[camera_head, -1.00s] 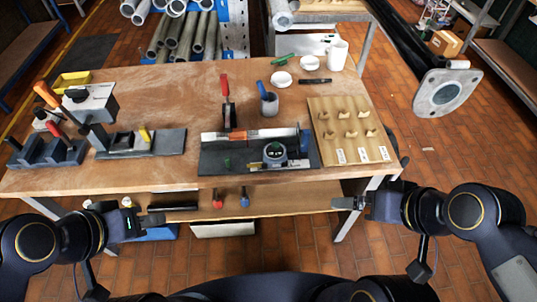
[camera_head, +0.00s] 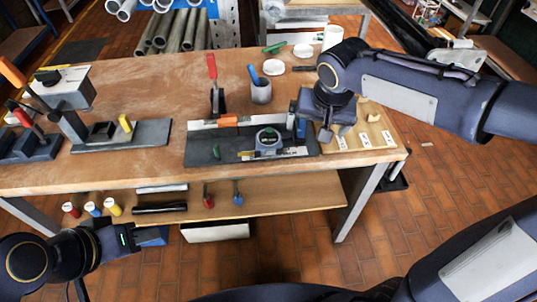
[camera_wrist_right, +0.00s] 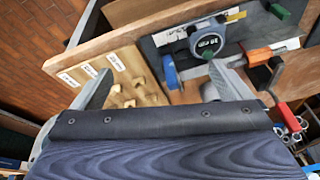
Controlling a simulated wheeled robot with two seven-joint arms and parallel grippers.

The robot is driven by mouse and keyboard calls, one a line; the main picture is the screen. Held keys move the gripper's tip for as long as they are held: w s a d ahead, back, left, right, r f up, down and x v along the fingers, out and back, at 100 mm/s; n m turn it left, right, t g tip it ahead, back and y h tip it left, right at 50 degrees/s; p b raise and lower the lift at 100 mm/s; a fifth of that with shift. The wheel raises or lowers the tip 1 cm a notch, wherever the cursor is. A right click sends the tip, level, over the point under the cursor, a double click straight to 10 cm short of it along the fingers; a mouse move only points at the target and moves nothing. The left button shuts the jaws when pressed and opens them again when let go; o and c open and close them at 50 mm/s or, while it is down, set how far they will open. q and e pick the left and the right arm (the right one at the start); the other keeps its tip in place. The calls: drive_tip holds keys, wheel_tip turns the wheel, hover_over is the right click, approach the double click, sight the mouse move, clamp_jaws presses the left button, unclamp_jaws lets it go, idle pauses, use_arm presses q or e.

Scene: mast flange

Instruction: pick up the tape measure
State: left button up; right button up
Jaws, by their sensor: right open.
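The tape measure (camera_head: 268,141), grey and dark with a round face, sits on the dark mat (camera_head: 200,152) near the table's front edge. It also shows in the right wrist view (camera_wrist_right: 207,42), beyond the fingertips. My right gripper (camera_wrist_right: 160,82) is open and empty, its fingers spread over the table. In the head view the right gripper (camera_head: 322,125) hangs just right of the tape measure, above the left part of the wooden board; its fingertips are partly hidden. My left gripper (camera_head: 150,237) is low at the left, in front of the lower shelf; its jaws are unclear.
A blue upright piece (camera_wrist_right: 171,72) stands between the tape measure and my right gripper. The wooden board (camera_head: 385,140) holds several small pieces and labels. A grey cup (camera_head: 261,92) and a red-handled clamp (camera_head: 214,85) stand behind the mat.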

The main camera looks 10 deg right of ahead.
drive_tip(key=m+h+b, duration=0.1)
drive_tip(key=h+b, duration=0.1)
drive_tip(key=b, duration=0.2)
approach(268, 137)
drive_tip(key=f, duration=0.1)
drive_tip(key=d+f, duration=0.1)
drive_tip(key=shift+s+f+t, duration=0.1)
drive_tip(key=shift+f+t, duration=0.25)
drive_tip(key=shift+t, duration=0.05)
drive_tip(key=x, duration=0.5)
drive_tip(key=p+x, duration=0.1)
drive_tip(key=x, duration=0.1)
drive_tip(key=shift+a+f, duration=0.25)
drive_tip(key=shift+f, duration=0.05)
use_arm(q)
wheel_tip(268, 137, down, 5)
drive_tip(key=shift+r, duration=0.15)
use_arm(e)
drive_tip(key=shift+c, duration=0.5)
drive_tip(key=c, duration=1.2)
drive_tip(key=shift+c, duration=0.7)
drive_tip(key=shift+r, duration=0.1)
drive_tip(key=shift+w+r, duration=0.1)
drive_tip(key=shift+w, duration=0.15)
